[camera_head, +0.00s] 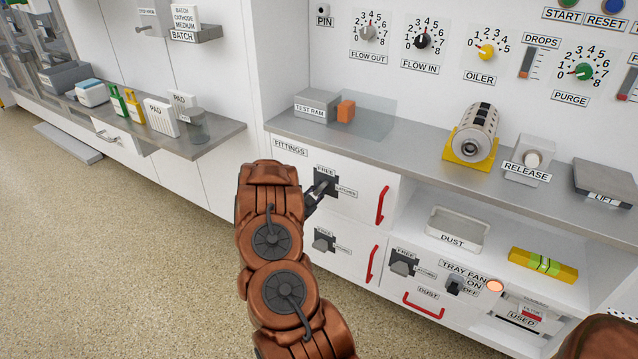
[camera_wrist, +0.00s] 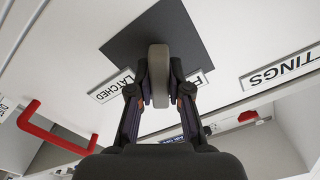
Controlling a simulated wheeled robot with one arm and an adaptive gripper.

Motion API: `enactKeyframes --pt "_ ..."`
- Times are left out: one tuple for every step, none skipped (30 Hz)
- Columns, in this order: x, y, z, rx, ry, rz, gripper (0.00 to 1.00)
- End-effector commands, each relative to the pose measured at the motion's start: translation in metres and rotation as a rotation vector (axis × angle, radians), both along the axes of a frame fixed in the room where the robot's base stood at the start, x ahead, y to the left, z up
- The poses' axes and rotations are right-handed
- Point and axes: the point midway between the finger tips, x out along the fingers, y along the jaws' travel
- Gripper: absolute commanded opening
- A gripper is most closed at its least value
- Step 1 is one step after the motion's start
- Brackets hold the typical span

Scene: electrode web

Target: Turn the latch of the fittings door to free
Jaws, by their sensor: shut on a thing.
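The fittings door (camera_head: 298,170) is a white panel under the counter, with a red handle (camera_head: 382,205) at its right; it looks closed. Its latch has a dark square plate (camera_wrist: 184,32) and a grey lever (camera_wrist: 159,62). A FREE label (camera_head: 326,170) is above the plate and a LATCHED label (camera_head: 346,191) is to its right. My gripper (camera_head: 315,196) is at this latch. In the wrist view my gripper (camera_wrist: 160,92) has its two fingers closed on either side of the lever. The fingers partly cover the FREE label there, and the lever's exact angle is hard to tell.
A similar latch (camera_head: 323,243) is on the door below, another (camera_head: 403,264) on the dust drawer at the right. The counter (camera_head: 400,147) juts out above, carrying a TEST RAM block (camera_head: 317,107) and orange cube (camera_head: 346,111).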

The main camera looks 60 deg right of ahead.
Motion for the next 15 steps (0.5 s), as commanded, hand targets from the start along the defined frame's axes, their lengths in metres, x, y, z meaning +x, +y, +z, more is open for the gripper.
enactKeyframes --pt "0.0 0.0006 0.0041 0.0 0.047 0.0 0.0" --pt "0.0 0.0006 0.0039 -0.001 0.075 0.0 0.0" --pt "0.0 0.0007 0.0036 -0.003 0.113 0.0 0.0" --pt "-0.0001 0.0007 0.0034 -0.004 0.141 0.0 0.0" --pt "-0.0002 0.0006 0.0032 -0.005 0.168 0.0 0.0" --pt "-0.0001 0.0007 0.0032 -0.007 0.204 0.001 0.0" --pt "0.0 0.0008 0.0032 -0.008 0.229 0.001 0.0" --pt "0.0001 0.0009 0.0032 -0.008 0.255 0.002 0.0" --pt "0.0002 0.001 0.003 -0.01 0.287 0.002 0.0" --pt "0.0002 0.001 0.0027 -0.011 0.311 0.002 0.0" --pt "-0.0001 0.001 0.0023 -0.012 0.333 0.002 0.0" --pt "-0.0004 0.0009 0.0018 -0.013 0.362 0.002 0.0" --pt "-0.0007 0.0008 0.0014 -0.013 0.384 0.001 0.0" --pt "-0.0008 0.0007 0.0011 -0.014 0.402 0.001 0.0" --pt "-0.0008 0.0006 0.0008 -0.015 0.427 0.001 0.0"
